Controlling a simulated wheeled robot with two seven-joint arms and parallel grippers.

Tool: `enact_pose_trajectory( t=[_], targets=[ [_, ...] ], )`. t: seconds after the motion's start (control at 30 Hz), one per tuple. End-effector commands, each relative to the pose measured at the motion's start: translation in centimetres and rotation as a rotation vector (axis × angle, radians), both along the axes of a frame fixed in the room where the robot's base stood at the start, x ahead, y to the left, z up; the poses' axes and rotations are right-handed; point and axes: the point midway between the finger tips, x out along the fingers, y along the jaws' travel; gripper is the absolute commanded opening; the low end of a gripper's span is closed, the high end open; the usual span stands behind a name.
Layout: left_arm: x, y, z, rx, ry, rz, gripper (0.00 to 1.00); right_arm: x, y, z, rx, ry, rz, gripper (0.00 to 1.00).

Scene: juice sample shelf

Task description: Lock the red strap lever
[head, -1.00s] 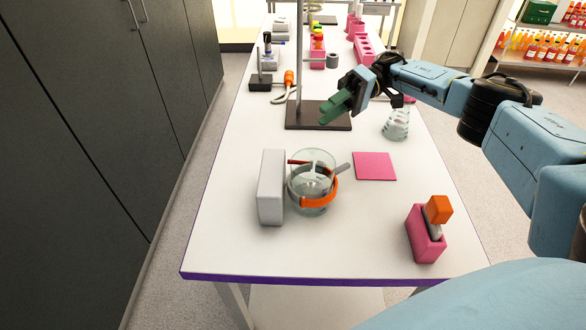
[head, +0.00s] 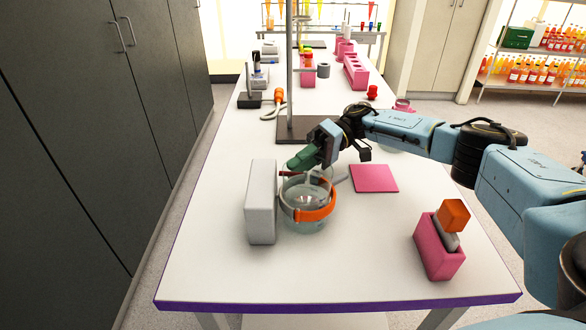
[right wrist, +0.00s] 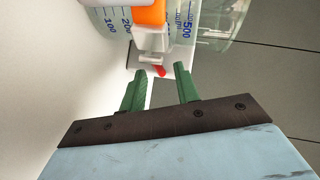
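The glass beaker (head: 304,222) stands on the table against the upright grey block (head: 261,203), with an orange strap (head: 316,215) around it. In the right wrist view the beaker's graduated wall (right wrist: 205,20), the orange strap (right wrist: 149,11) and a pale buckle (right wrist: 151,40) show. A small red lever tip (right wrist: 161,71) sticks out below the buckle, between the green fingertips in the picture; contact cannot be told. My right gripper (head: 302,160) is at the beaker's far upper side. Its fingers (right wrist: 160,69) are apart. My left gripper is not in view.
A pink square mat (head: 374,178) lies right of the beaker. A pink holder (head: 437,249) with an orange-topped item stands at the front right. A stand with a dark base (head: 297,127) is behind the gripper. The front left table is clear.

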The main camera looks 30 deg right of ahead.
Motion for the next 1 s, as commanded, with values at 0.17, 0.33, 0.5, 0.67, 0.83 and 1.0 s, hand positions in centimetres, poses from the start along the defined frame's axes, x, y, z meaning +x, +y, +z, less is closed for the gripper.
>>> enact_pose_trajectory(
  t=[0.17,0.33,0.5,0.67,0.83,1.0],
  targets=[
    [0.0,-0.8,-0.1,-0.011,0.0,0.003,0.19,-0.2,1.5,-0.4,0.001,-0.001,0.001,0.31],
    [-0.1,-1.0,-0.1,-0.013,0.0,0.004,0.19,-0.2,1.7,-0.4,0.0,-0.001,0.0,0.31],
    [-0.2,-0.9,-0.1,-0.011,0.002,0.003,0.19,-0.2,1.7,-0.4,0.0,-0.001,0.0,0.26],
    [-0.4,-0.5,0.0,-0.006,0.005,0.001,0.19,-0.2,1.7,-0.4,0.0,-0.001,0.0,0.05],
    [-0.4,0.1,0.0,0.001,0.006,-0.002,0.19,-0.2,1.7,-0.4,0.0,-0.001,0.0,0.0],
    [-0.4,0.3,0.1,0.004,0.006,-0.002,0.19,-0.2,1.9,-0.4,0.0,-0.001,0.05,0.0]
  ],
)
